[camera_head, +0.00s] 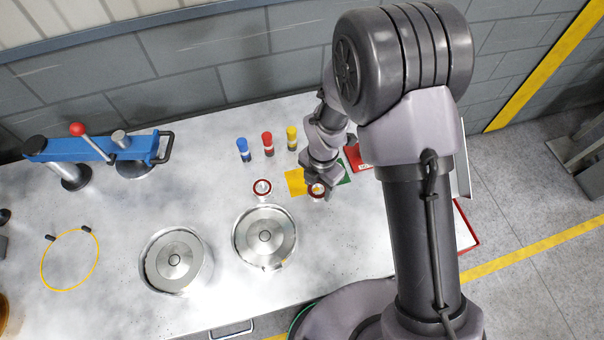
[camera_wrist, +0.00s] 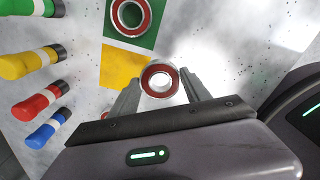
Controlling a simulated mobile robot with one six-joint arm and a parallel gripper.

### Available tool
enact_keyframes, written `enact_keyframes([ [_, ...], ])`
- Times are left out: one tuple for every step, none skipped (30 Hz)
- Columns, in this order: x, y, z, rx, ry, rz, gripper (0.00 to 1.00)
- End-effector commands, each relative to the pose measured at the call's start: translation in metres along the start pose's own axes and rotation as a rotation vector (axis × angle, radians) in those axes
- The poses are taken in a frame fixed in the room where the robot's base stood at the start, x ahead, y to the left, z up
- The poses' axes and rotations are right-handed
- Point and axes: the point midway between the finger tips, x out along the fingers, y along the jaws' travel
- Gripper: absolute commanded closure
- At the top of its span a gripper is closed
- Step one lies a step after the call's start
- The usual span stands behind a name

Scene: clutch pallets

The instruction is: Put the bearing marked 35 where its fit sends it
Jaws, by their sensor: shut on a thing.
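My gripper (camera_head: 319,182) is shut on a bearing (camera_wrist: 148,73) with a red ring, held between its two fingers (camera_wrist: 160,84). No number can be read on it. In the head view the held bearing (camera_head: 316,191) shows just below the yellow square (camera_head: 294,181). In the wrist view a second red-ringed bearing (camera_wrist: 120,28) lies on a green square (camera_wrist: 147,40), with the yellow square (camera_wrist: 118,65) beside it. Another red-ringed bearing (camera_head: 262,188) lies on the table left of the yellow square. A red card (camera_head: 355,157) is partly hidden behind my arm.
Two round silver housings (camera_head: 152,262) (camera_head: 263,212) stand on the bench. Blue, red and yellow small cylinders (camera_head: 268,144) stand behind. A blue press (camera_head: 85,149) with a red knob is at left, near a yellow ring (camera_head: 42,268). The bench between is largely bare.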

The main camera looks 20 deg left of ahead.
Motion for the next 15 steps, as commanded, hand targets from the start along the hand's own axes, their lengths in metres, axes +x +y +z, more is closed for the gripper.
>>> enact_keyframes([
  [0.002, 0.012, 0.002, -0.001, -0.001, 0.001, 1.0],
  [0.002, 0.019, 0.003, -0.001, -0.001, 0.002, 1.0],
  [0.004, 0.029, 0.004, -0.001, -0.001, 0.002, 1.0],
  [0.004, 0.036, 0.006, -0.001, -0.001, 0.001, 1.0],
  [0.005, 0.043, 0.007, -0.001, -0.001, 0.001, 1.0],
  [0.005, 0.051, 0.008, -0.001, -0.001, 0.001, 1.0],
  [0.006, 0.056, 0.009, 0.001, 0.0, 0.001, 1.0],
  [0.006, 0.06, 0.01, 0.001, 0.0, 0.001, 1.0],
  [0.007, 0.065, 0.01, 0.001, 0.0, 0.001, 1.0],
  [0.006, 0.068, 0.011, 0.001, 0.0, 0.001, 1.0],
  [0.007, 0.07, 0.011, 0.001, 0.0, 0.001, 1.0],
  [0.008, 0.072, 0.011, 0.001, 0.0, 0.0, 1.0],
  [0.011, 0.072, 0.011, 0.001, 0.0, 0.0, 1.0],
  [0.016, 0.072, 0.011, 0.002, 0.001, -0.001, 1.0],
  [0.023, 0.072, 0.011, 0.002, 0.002, -0.002, 1.0],
])
